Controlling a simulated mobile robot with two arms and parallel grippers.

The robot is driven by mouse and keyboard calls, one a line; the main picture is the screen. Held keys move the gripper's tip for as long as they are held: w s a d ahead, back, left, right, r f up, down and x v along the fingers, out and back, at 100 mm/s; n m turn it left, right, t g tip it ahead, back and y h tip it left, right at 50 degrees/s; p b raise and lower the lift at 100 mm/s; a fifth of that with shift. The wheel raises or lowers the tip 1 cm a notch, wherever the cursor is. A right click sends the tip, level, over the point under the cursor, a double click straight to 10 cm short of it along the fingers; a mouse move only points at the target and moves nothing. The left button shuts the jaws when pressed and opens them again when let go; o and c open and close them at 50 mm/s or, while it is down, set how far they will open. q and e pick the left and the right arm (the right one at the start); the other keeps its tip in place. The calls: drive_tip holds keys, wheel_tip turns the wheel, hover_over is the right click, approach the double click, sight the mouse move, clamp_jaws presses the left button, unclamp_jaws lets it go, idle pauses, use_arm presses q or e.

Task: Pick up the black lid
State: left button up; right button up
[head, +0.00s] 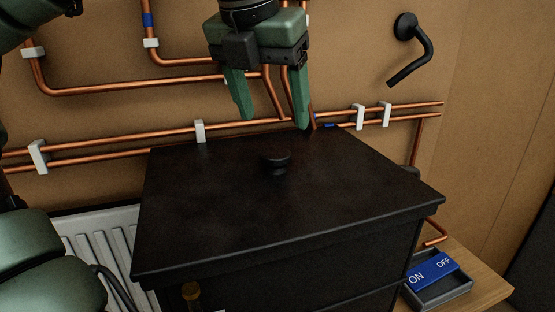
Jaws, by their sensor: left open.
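The black lid (300,210) lies flat on top of a black box (290,275) in the middle of the head view. A small round black knob (276,161) stands up from the lid. My left gripper (273,122) is green and open, pointing down, with nothing between its fingers. It appears above the back part of the lid, with the knob a little below and between the fingertips in the picture. It does not touch the knob. My right gripper is not in view.
Copper pipes (120,139) in white clips run along the brown wall behind the box. A white radiator (98,240) stands at left. A blue ON/OFF plate (432,271) sits in a grey tray on a wooden surface (480,283) at right. A black hooked fitting (424,50) is on the wall.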

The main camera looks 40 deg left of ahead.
sight(275, 152)
use_arm(q)
drive_tip(key=shift+w+a+f, duration=0.1)
drive_tip(key=shift+f, duration=0.45)
drive_tip(key=shift+f+p, duration=0.3)
drive_tip(key=p+x, duration=0.1)
drive_tip(key=x, duration=0.1)
drive_tip(key=s+p+x, duration=0.1)
drive_tip(key=x, duration=0.1)
drive_tip(key=shift+w+f, duration=0.1)
drive_tip(key=shift+f, duration=0.2)
drive_tip(key=shift+w+a+f, duration=0.15)
drive_tip(key=shift+w+f, duration=0.1)
drive_tip(key=shift+f, duration=0.2)
drive_tip(key=shift+s+r, duration=0.1)
drive_tip(key=c, duration=1.2)
clamp_jaws()
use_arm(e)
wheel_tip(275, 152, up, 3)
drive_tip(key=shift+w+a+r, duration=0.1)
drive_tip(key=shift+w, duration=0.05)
